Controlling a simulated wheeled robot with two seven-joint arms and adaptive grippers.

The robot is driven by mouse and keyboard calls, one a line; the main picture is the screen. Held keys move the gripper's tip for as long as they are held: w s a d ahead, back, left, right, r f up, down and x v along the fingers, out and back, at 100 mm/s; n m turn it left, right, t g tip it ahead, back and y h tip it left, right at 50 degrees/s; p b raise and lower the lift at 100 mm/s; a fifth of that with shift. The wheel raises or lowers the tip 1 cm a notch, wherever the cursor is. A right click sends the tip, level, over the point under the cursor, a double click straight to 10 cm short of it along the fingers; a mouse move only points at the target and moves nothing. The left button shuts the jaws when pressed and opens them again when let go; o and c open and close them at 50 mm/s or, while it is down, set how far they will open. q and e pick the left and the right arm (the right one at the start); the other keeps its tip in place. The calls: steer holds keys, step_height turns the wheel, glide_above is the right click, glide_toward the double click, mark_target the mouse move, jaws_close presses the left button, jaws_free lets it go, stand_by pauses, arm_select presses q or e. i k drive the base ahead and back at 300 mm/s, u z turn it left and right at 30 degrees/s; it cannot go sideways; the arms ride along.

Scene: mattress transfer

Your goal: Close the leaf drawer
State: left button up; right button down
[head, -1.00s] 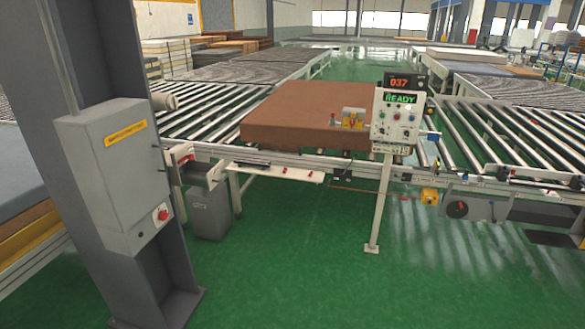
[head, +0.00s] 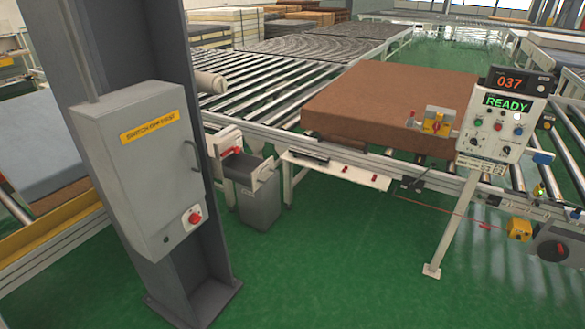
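Neither of my grippers is in view. No part is clearly marked as the leaf drawer. A white flat tray-like panel (head: 335,170) sticks out below the front edge of the brown mattress-like block (head: 385,110), with a dark strip and small red parts on it. To its left, a grey open-topped box (head: 258,195) stands below the conveyor edge, beside a white bracket with a red handle (head: 230,152). I cannot tell which of these is the leaf drawer.
A grey switch cabinet (head: 150,170) is fixed on a dark column (head: 205,270) at the left front. A READY control panel (head: 500,125) stands on a white post (head: 455,225) at the right. The green floor (head: 330,270) between them is clear.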

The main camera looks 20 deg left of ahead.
mark_target(244, 169)
steer(key=u, duration=0.3)
steer(key=i, duration=0.95)
steer(key=u, duration=0.6)
